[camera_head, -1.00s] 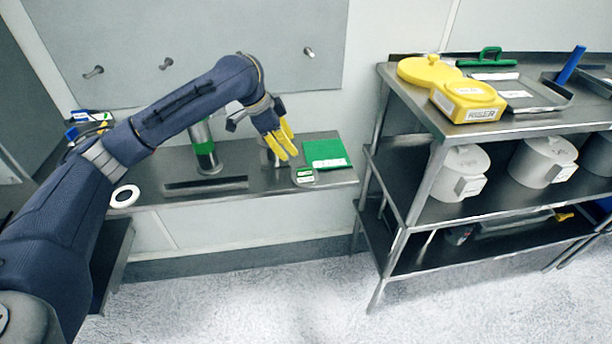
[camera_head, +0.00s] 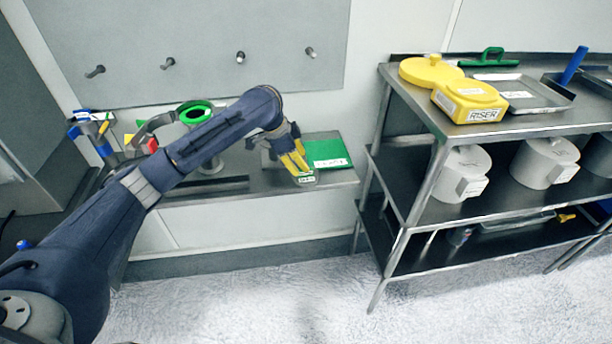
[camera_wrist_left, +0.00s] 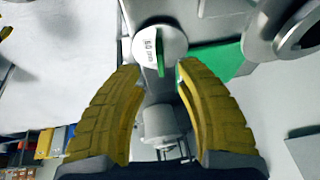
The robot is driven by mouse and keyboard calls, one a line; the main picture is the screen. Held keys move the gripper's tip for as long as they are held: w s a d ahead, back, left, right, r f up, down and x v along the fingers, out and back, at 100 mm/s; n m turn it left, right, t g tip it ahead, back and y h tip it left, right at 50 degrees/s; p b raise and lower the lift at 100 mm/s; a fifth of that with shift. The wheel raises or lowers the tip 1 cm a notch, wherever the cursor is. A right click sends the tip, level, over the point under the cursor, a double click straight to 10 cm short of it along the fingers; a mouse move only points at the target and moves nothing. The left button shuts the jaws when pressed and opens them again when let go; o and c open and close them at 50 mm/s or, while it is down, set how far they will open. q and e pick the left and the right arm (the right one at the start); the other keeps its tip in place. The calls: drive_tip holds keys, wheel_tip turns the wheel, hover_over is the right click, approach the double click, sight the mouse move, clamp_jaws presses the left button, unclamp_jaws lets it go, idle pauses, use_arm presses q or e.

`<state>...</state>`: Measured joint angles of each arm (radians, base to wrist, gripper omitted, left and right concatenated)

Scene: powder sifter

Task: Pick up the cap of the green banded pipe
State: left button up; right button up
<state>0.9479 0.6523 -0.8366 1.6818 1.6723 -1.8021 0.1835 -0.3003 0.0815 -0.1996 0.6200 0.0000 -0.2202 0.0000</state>
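The cap is a white disc (camera_wrist_left: 158,45) with a printed label and an upright green ridge, seen in the left wrist view. In the head view, the small cap (camera_head: 306,179) lies by the front edge of the steel shelf, just below my left gripper (camera_head: 303,169). The left gripper (camera_wrist_left: 160,75) is open; its yellow fingers are spread either side of the green ridge, with no clear contact. The green banded pipe (camera_head: 195,112) stands left on the shelf, its green-ringed top showing and its body mostly behind my arm. The right gripper is not in view.
A green labelled sheet (camera_head: 328,155) lies right of the gripper on the shelf (camera_head: 345,178). At right, a steel rack (camera_head: 420,163) holds a yellow riser (camera_head: 468,98), a tray and several white pots. Pegs stick out of the wall panel behind.

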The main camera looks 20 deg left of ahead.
sight(306, 176)
use_arm(q)
drive_tip(key=shift+x, duration=2.85)
drive_tip(key=shift+w, duration=0.1)
clamp_jaws()
drive_tip(key=shift+d, duration=0.1)
